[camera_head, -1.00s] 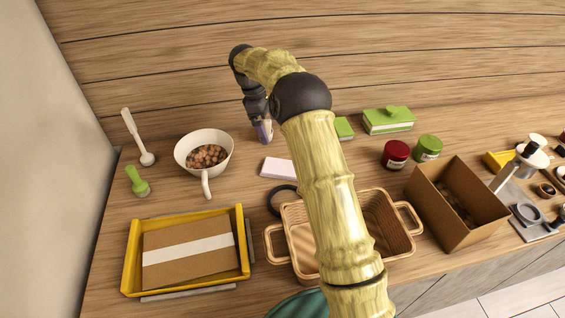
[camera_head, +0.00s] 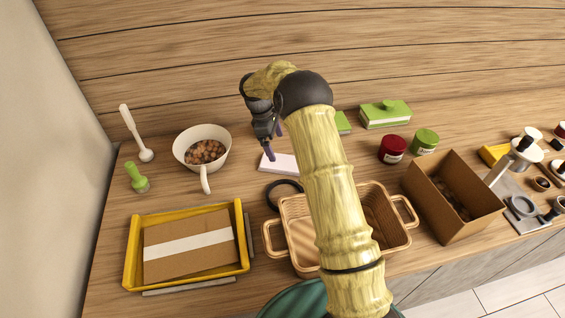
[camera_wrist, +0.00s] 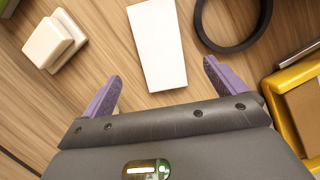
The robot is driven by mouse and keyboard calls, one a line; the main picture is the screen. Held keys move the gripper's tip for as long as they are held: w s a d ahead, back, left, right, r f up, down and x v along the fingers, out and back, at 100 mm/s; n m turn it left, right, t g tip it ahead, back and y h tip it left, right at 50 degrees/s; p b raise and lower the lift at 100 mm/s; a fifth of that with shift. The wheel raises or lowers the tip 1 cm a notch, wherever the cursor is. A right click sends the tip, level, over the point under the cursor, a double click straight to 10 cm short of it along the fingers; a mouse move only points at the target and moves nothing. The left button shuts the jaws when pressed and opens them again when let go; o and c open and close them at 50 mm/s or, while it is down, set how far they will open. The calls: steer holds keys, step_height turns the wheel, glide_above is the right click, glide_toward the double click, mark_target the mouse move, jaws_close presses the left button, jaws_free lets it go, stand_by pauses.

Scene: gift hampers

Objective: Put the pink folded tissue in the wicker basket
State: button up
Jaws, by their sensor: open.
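The folded tissue (camera_head: 285,164) lies flat on the wooden counter, a pale pinkish-white rectangle. In the wrist view the tissue (camera_wrist: 157,45) looks nearly white and lies ahead of and between my fingertips, apart from them. My gripper (camera_head: 272,148) hangs above the tissue's far edge in the head view, with its purple fingers spread and nothing between them; it also shows in the wrist view (camera_wrist: 162,76). The wicker basket (camera_head: 299,240) stands nearer the front edge. My arm hides its middle; the visible parts inside look empty.
A black ring (camera_head: 271,198) lies between tissue and basket. A yellow tray (camera_head: 131,256) holding a brown box is at left, beside a white bowl (camera_head: 180,150). A cardboard box (camera_head: 431,205) stands right of the basket. A cream stepped block (camera_wrist: 50,42) lies left of the tissue in the wrist view.

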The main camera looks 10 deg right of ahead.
mark_target(283, 162)
steer(key=shift+x, duration=1.15)
steer(key=p+x, duration=0.1)
steer(key=x, duration=0.4)
steer(key=shift+f+p, duration=0.3)
steer(key=shift+f, duration=0.1)
steer(key=c, duration=1.1)
steer(key=shift+r, duration=0.1)
step_height(283, 162, up, 10)
steer(key=b, duration=0.2)
steer(key=shift+b, duration=0.3)
